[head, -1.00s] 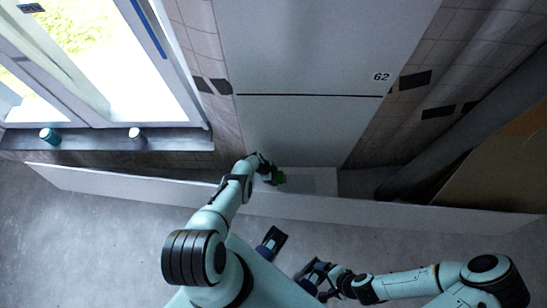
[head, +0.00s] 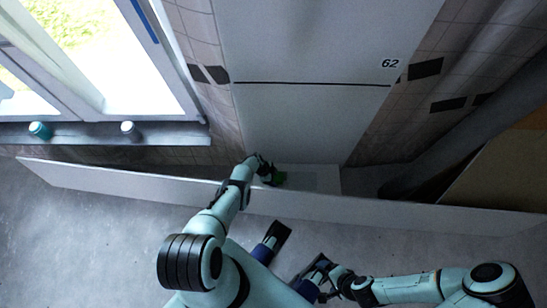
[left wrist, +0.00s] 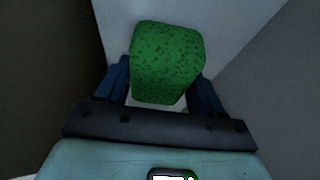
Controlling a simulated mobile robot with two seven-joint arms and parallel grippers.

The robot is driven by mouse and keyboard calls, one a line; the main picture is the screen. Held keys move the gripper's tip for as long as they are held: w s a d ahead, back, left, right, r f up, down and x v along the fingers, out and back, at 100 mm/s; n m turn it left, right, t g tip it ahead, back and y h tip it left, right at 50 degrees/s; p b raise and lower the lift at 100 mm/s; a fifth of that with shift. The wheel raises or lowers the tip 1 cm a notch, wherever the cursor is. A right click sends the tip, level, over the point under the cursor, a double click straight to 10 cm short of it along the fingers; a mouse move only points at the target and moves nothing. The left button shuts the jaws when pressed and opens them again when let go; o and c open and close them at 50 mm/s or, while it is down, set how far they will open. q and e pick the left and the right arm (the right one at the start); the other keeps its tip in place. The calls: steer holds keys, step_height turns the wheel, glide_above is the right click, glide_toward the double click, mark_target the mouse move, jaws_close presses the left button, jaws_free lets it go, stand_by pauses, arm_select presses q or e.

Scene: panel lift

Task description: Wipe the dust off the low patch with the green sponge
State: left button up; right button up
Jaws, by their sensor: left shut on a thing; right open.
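The green sponge (head: 279,179) is held low in front of the pale wall, behind the long white panel, in the head view. In the left wrist view the speckled sponge (left wrist: 168,62) sits between two blue fingers. My left gripper (head: 269,174) is shut on it. A faint grey patch (head: 324,182) shows just right of the sponge, low down; I cannot tell how much dust is on it or whether the sponge touches it. My right gripper (head: 328,284) is open and empty, low at the front, away from the sponge.
A long low white panel (head: 400,212) crosses in front of the wall, and my left arm reaches over it. A sill at left holds a teal cup (head: 40,130) and a grey cup (head: 130,130). A dark pipe (head: 425,172) stands at right. Bare floor (head: 80,240) lies at left.

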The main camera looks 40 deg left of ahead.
arm_select(q)
steer(key=shift+f+b, duration=0.85)
steer(key=shift+b, duration=0.1)
stand_by(1.9)
